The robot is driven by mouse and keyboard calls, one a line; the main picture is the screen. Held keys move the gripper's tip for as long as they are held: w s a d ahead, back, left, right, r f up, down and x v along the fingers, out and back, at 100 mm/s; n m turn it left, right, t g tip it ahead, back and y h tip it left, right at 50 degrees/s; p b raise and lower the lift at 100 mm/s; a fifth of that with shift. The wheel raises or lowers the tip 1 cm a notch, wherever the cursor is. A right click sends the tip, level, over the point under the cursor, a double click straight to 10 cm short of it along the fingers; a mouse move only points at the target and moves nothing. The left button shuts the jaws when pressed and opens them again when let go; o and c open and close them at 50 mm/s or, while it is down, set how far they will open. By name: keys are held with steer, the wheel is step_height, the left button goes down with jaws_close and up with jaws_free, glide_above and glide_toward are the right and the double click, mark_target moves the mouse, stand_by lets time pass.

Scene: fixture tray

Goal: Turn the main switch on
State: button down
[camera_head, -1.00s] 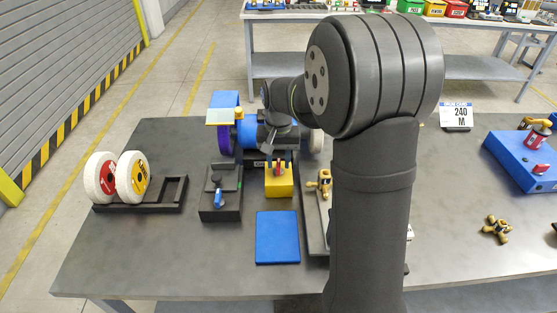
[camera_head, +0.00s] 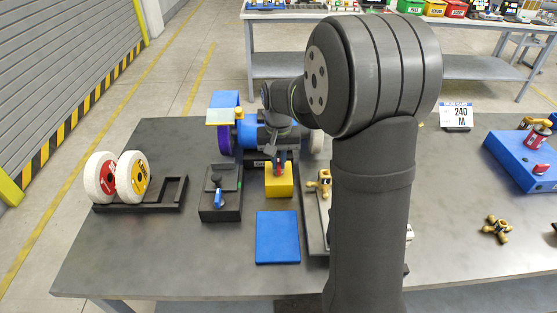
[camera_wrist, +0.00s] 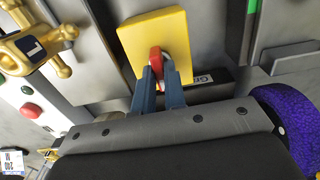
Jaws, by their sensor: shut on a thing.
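The main switch is a yellow box (camera_head: 279,181) with a red handle on the grey table. In the wrist view its yellow face (camera_wrist: 165,36) fills the upper middle, and the red handle (camera_wrist: 156,58) sticks out towards me. My gripper (camera_wrist: 161,76) has its two blue-grey fingers on either side of the red handle and is shut on it. In the head view my gripper (camera_head: 279,166) is low at the box, and the handle is partly hidden by the fingers.
A bench grinder (camera_head: 248,134) stands just behind the switch. A black box with a blue lever (camera_head: 218,198) is on the left, a blue plate (camera_head: 277,237) in front, and a brass valve knob (camera_head: 321,183) on the right. A wheel rack (camera_head: 160,206) stands further left.

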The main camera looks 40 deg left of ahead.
mark_target(279, 164)
steer(key=c, duration=1.5)
jaws_free()
step_height(279, 164, up, 18)
steer(key=shift+f, duration=0.2)
step_height(279, 164, down, 18)
steer(key=shift+r, duration=0.25)
